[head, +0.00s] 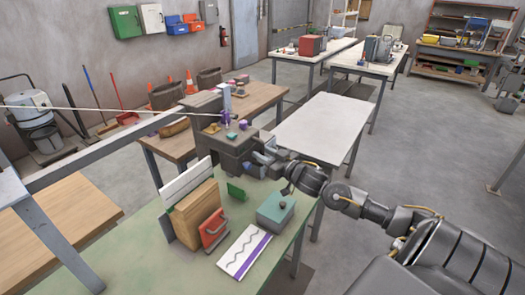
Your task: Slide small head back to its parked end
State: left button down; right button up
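The dark grey bagging machine (232,150) stands at the far end of the green table. On its top are a pale upright post (226,98), a purple part (228,119) and small teal and yellow pieces. Which of these small parts is the small head, I cannot tell for sure. My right gripper (262,158) comes in from the right and is at the machine's right side, low by its front. Its fingers are small and partly merge with the machine, so I cannot tell whether they touch it or hold anything. My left gripper is not in view.
On the green table (140,245) are a grey box with a teal lid (276,210), a red item (214,230), a brown board (195,213) and a white chart (244,250). A bare white table (322,125) stands behind right. Grey floor is open at right.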

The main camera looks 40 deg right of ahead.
jog(key=shift+w, duration=0.45)
grip_shut()
jog(key=shift+a, duration=0.1)
